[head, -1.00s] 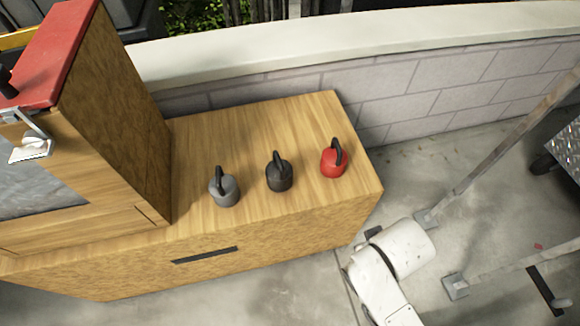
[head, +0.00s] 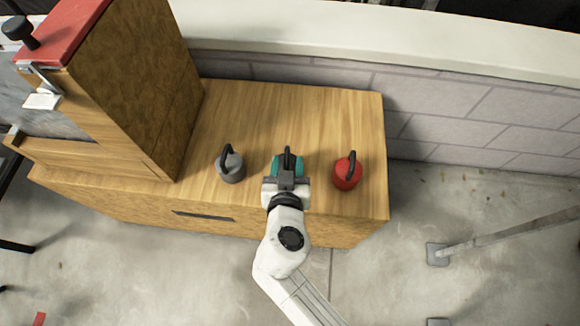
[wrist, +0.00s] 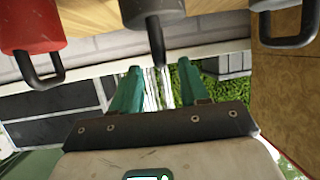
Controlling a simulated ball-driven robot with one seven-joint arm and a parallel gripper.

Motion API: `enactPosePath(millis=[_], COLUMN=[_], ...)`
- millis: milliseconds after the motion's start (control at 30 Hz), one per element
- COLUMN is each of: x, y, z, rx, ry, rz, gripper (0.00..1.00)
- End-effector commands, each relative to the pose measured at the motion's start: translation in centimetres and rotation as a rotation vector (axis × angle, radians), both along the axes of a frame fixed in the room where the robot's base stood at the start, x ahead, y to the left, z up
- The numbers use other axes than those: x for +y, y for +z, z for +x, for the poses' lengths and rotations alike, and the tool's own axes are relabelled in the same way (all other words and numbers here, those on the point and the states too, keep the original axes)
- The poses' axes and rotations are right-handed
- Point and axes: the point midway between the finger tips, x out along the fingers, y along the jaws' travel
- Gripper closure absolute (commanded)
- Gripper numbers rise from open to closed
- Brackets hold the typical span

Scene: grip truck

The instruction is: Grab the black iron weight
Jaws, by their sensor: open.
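The black iron weight (head: 288,154), with a looped handle, stands between two others on the wooden cabinet. My gripper (head: 288,166) is open, its teal fingers to either side of the black handle in the head view. The gripper hides most of this weight's body there. In the wrist view the picture is upside down; the black weight (wrist: 152,10) is at the top middle, its handle toward the gap between my open fingers (wrist: 159,68). I see no contact and cannot tell how far apart they are in depth.
A red weight (head: 346,174) stands right of my gripper and a grey weight (head: 230,166) left, both close by. A tall wooden box (head: 140,85) rises at the cabinet's left. A block wall (head: 440,105) runs behind. The cabinet top (head: 300,105) behind the weights is clear.

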Motion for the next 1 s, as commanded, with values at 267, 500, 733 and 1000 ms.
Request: enactPosePath(millis=[267, 500, 733, 1000], x=[0.2, 0.4, 0.4, 0.4], y=[-1.2, -2.4, -2.5, -2.5], z=[2.2, 5.0, 5.4, 5.3], rx=[0.001, 0.001, 0.002, 0.002], ry=[-0.002, -0.003, -0.002, -0.002], rz=[-0.001, -0.001, -0.001, -0.001], gripper=[0.55, 0.55, 0.55, 0.75])
